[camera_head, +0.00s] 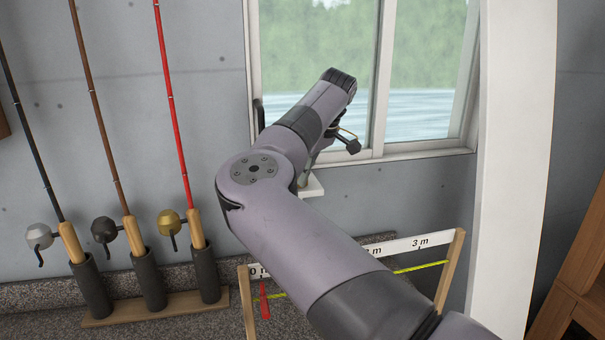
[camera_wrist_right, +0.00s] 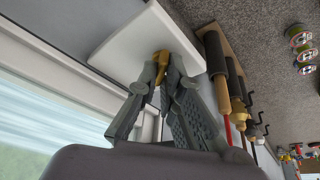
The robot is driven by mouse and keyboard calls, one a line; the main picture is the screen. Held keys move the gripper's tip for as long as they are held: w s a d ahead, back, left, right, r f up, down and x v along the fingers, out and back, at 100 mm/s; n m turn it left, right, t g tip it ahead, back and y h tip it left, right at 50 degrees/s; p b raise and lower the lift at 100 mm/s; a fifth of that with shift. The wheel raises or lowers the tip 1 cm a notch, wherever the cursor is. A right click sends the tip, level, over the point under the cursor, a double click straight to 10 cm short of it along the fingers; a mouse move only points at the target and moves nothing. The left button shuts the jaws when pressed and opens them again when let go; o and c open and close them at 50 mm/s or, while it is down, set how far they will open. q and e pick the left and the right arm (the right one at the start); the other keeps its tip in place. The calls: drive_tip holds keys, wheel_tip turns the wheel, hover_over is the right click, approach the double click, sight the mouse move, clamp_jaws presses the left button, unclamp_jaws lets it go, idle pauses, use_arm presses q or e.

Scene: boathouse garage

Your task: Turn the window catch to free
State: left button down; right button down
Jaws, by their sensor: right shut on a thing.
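The window (camera_head: 420,75) is in the upper middle of the head view, with a white frame. In the right wrist view, a small brass piece (camera_wrist_right: 157,69), which looks like the catch, sits at a white plate (camera_wrist_right: 142,42). My right gripper (camera_wrist_right: 163,76) has its fingers closed around this brass piece. In the head view my right arm hides most of the gripper and the brass piece; a corner of the white plate (camera_head: 312,189) shows below the wrist. I cannot tell the catch's angle. My left gripper is in neither view.
Fishing rods (camera_head: 127,222) stand in a holder at the left. A wooden measuring frame (camera_head: 405,244) marked in metres stands below the window, partly behind my arm. A white post (camera_head: 515,150) rises at the right. A wooden shelf (camera_head: 580,280) is at the far right.

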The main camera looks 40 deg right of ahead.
drive_tip(key=n, duration=0.1)
drive_tip(key=n+y+p, duration=0.1)
drive_tip(key=n, duration=0.1)
drive_tip(key=n+p, duration=0.1)
drive_tip(key=shift+d+r+n+y, duration=0.15)
drive_tip(key=shift+r+n+y, duration=0.15)
drive_tip(key=shift+y, duration=0.1)
drive_tip(key=n+g+y+p, duration=0.1)
drive_tip(key=n+p, duration=0.1)
drive_tip(key=n, duration=0.1)
drive_tip(key=shift+w, duration=0.1)
drive_tip(key=shift+w+f+n+g+y+p, duration=0.15)
drive_tip(key=shift+n+g+p, duration=0.15)
drive_tip(key=shift+n+p, duration=0.4)
drive_tip(key=shift+s+n+g+y+p, duration=0.15)
drive_tip(key=shift+n+g+p, duration=0.15)
drive_tip(key=shift+n+p, duration=0.35)
drive_tip(key=shift+w, duration=0.1)
drive_tip(key=c, duration=1.7)
unclamp_jaws()
drive_tip(key=shift+f, duration=0.1)
